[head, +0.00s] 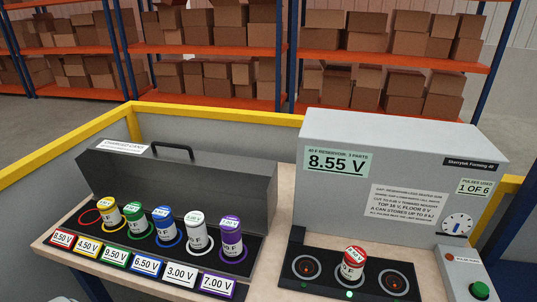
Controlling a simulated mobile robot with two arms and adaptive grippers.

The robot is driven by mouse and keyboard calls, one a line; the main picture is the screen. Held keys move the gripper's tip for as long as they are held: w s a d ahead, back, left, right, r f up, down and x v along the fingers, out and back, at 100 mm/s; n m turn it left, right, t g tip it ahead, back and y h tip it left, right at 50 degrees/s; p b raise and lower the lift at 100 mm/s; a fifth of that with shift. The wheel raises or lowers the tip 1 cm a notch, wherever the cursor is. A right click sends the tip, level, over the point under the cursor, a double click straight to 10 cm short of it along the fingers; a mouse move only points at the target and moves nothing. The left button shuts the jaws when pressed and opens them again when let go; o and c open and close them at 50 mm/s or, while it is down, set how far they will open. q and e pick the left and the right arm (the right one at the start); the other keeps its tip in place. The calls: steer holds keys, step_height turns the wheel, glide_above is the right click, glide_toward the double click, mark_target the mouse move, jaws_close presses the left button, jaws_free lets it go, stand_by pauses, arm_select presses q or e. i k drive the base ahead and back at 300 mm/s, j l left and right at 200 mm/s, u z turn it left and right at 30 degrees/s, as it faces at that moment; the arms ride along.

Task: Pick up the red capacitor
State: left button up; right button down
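The red capacitor (352,264), a white can with a red top, stands upright in the middle of three positions on the black socket strip (318,287) at the front of the grey forming machine (390,150). A green light glows in front of it. The sockets on either side of it are empty and show reddish rings. In the rack on the left, the red-ringed place (90,216) is empty. Neither of my grippers shows in the head view.
The dark rack (190,175) holds yellow, green, blue, white and purple-topped cans above voltage tags. A green button (479,290) sits on a box at the right. The machine display reads 8.55 V. A yellow-edged barrier (220,112) and box shelves stand behind.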

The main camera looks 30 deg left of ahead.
mark_target(355, 257)
steer(key=l+u, duration=0.1)
steer(key=u, duration=0.3)
steer(key=k+u, duration=0.15)
steer(key=u, duration=0.3)
steer(key=k+l+u, duration=0.1)
steer(key=u, duration=0.3)
steer(key=k+u, duration=0.1)
steer(key=u, duration=0.3)
